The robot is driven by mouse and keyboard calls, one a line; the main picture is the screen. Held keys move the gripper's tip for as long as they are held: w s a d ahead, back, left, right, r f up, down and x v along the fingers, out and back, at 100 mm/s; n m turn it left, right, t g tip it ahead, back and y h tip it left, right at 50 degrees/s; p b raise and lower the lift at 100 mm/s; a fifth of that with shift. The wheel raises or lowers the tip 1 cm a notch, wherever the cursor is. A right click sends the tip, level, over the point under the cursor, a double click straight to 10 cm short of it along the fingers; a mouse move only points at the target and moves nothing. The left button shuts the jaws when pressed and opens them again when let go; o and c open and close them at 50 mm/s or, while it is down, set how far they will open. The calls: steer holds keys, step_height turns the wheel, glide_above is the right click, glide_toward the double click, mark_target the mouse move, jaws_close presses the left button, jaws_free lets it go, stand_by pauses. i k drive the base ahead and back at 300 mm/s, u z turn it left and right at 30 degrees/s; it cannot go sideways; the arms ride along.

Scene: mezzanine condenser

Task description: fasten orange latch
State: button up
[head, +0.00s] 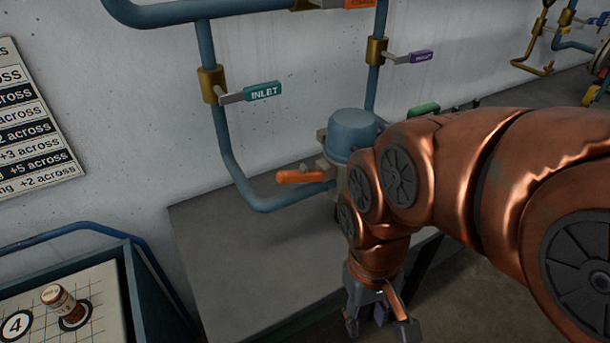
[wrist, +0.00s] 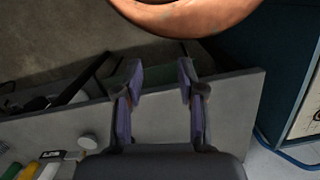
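The orange latch (head: 302,176) is a short orange handle sticking out to the left of the blue domed condenser body (head: 352,130), just above the grey bench. Its mounting end meets the housing and pipe; whether it is fastened cannot be told. My gripper (head: 380,328) hangs low at the bottom of the head view, to the right of and nearer than the latch, well apart from it. In the wrist view my gripper (wrist: 160,78) has its two purple-padded fingers spread, with nothing between them. The orange latch cannot be made out in the wrist view.
The grey bench (head: 225,240) has bare space left of my arm. Blue pipes carry a teal INLET lever (head: 262,92) and a purple lever (head: 420,56). A green handle (head: 424,109) is behind my arm. A blue-framed bin with a gridded board (head: 105,285) stands lower left.

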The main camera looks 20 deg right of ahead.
mark_target(302, 175)
steer(key=k, duration=1.35)
steer(key=u, duration=0.3)
steer(key=i, duration=0.5)
steer(key=u, duration=0.95)
steer(key=i, duration=0.55)
steer(key=u, duration=0.25)
